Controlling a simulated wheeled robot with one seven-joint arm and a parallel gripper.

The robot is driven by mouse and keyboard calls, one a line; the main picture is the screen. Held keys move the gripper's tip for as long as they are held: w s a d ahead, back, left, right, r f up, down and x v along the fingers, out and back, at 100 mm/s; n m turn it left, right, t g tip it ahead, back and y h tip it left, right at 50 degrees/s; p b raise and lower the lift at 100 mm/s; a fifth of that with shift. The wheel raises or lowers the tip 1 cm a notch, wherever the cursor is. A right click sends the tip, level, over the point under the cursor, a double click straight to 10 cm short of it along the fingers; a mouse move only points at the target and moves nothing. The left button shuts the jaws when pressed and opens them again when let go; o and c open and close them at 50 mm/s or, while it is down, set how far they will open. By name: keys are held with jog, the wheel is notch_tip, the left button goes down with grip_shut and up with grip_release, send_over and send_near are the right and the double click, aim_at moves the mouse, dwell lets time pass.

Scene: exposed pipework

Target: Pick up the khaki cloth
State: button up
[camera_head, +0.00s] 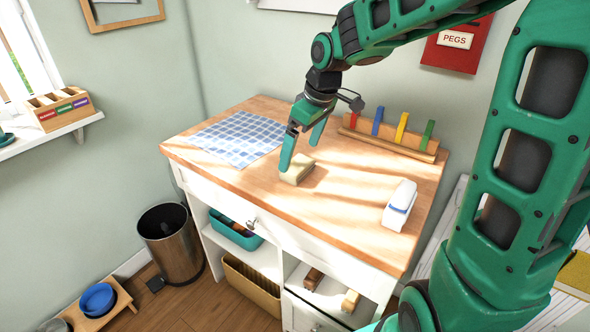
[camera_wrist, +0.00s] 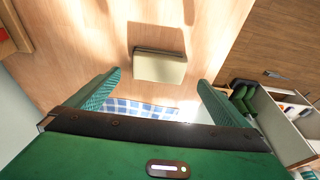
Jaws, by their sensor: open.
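The khaki cloth (camera_head: 297,170) is a small folded, block-like bundle lying on the wooden worktop, near its middle. It also shows in the wrist view (camera_wrist: 160,67), just beyond the fingertips and roughly centred between them. My gripper (camera_head: 299,157) is open and empty, pointing down close to the cloth. Its two green fingers show spread apart in the wrist view (camera_wrist: 159,80). In the head view one finger stands at the cloth's left edge and partly overlaps it; I cannot tell whether they touch.
A blue checked cloth (camera_head: 238,138) lies left on the worktop (camera_head: 335,208). A rack with coloured pegs (camera_head: 390,139) stands along the back. A white bottle-like object (camera_head: 399,206) is at the right. The worktop's front middle is clear. A bin (camera_head: 170,243) stands on the floor.

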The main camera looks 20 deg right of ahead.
aim_at(297, 163)
jog(key=x, duration=0.4)
jog(key=shift+d, duration=0.2)
jog(key=shift+c, duration=0.3)
jog(key=c, duration=1.1)
jog(key=shift+o, duration=0.2)
jog(key=shift+r, duration=0.45)
notch_tip(297, 163, up, 4)
jog(key=shift+s+a+f, duration=0.1)
jog(key=shift+a+f, duration=0.05)
jog(key=shift+f, duration=0.05)
jog(key=s+a+r, duration=0.6)
jog(key=s+a, duration=0.1)
jog(key=a, duration=0.1)
jog(key=shift+a+r, duration=0.25)
jog(key=shift+a, duration=0.15)
